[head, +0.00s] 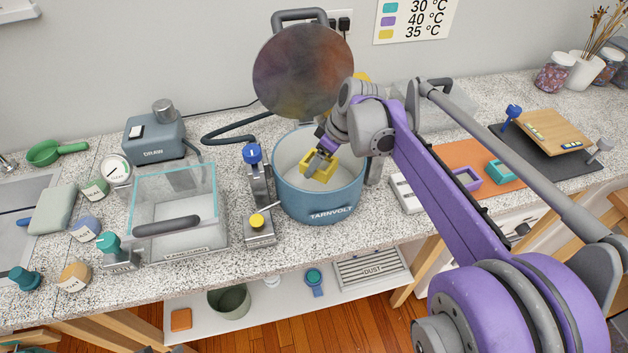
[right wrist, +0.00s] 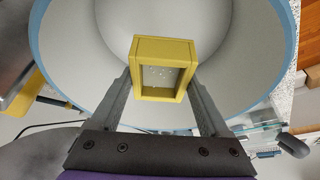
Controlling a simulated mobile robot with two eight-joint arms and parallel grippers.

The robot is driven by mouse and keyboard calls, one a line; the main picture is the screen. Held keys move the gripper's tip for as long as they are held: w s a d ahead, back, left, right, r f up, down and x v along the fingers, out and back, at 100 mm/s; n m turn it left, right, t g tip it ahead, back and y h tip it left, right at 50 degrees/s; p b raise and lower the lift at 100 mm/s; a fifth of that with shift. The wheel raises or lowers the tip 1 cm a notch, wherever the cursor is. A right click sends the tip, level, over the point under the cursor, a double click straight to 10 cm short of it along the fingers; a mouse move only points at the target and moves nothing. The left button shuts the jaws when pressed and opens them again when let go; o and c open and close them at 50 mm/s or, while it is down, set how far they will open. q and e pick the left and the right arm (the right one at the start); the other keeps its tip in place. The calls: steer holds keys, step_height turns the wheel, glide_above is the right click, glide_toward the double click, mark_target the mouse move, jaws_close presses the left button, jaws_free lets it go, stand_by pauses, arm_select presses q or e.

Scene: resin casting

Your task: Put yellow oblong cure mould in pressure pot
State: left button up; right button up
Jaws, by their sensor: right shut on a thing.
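The yellow oblong cure mould (head: 318,176) is a rectangular open frame with clear, speckled content in it. My right gripper (head: 319,160) is shut on the mould and holds it inside the mouth of the blue pressure pot (head: 318,205). In the right wrist view the mould (right wrist: 163,48) sits between the two fingertips (right wrist: 162,84), tilted, with the pot's pale inner wall (right wrist: 75,60) around it. I cannot tell whether the mould touches the pot floor. The pot's round dark lid (head: 303,70) stands raised behind it. My left gripper is not in view.
Left of the pot stand a valve post with blue and yellow knobs (head: 256,190) and a clear vacuum chamber (head: 172,205). On the right, purple (head: 467,179) and teal (head: 499,172) moulds lie on an orange mat (head: 485,155). A hose (head: 225,130) runs behind the pot.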

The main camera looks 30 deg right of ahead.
mark_target(330, 165)
step_height(330, 165, down, 4)
steer(key=shift+s+r, duration=0.1)
steer(key=shift+r, duration=0.1)
steer(key=shift+f+b, duration=0.3)
steer(key=shift+f, duration=1.55)
steer(key=shift+f, duration=0.15)
steer(key=o, duration=1.3)
steer(key=shift+d+r, duration=0.1)
steer(key=shift+r, duration=0.4)
steer(key=p+v, duration=0.1)
steer(key=v, duration=1)
steer(key=shift+s+r, duration=0.1)
